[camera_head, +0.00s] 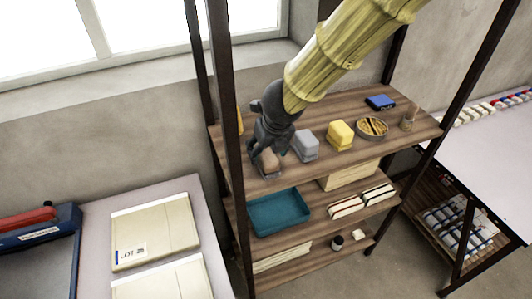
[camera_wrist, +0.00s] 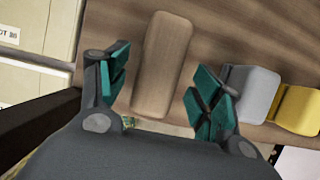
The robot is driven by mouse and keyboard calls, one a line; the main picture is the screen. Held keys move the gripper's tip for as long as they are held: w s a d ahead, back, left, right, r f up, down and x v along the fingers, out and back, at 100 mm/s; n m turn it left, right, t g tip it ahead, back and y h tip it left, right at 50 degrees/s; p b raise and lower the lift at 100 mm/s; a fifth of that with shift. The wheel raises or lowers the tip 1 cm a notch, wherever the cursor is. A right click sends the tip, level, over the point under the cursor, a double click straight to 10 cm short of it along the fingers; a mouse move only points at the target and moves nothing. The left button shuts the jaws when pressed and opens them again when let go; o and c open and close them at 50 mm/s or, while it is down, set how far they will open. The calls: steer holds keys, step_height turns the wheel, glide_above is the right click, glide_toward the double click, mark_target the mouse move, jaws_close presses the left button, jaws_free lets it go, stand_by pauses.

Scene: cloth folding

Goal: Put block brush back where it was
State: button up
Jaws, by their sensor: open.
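The block brush shows as a brown wooden block (camera_wrist: 163,62) in the wrist view, lying on the wooden shelf between my gripper's fingers. In the head view the brush (camera_head: 270,160) sits at the left end of the upper shelf, partly hidden by my gripper (camera_head: 266,158). My gripper reaches down over it from above. In the wrist view the teal fingers of my gripper (camera_wrist: 160,110) are apart, one on each side of the block, with a gap on both sides. The brush's underside is hidden.
Right of the brush on the shelf (camera_head: 375,143) stand a grey block (camera_head: 305,145), a yellow block (camera_head: 340,135), a round dish (camera_head: 372,128) and a blue box (camera_head: 380,102). A dark post (camera_head: 228,150) rises close left of my gripper. A teal tray (camera_head: 278,212) lies below.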

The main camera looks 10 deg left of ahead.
steer(key=shift+b+v, duration=0.3)
steer(key=shift+v, duration=3.7)
steer(key=shift+a, duration=0.1)
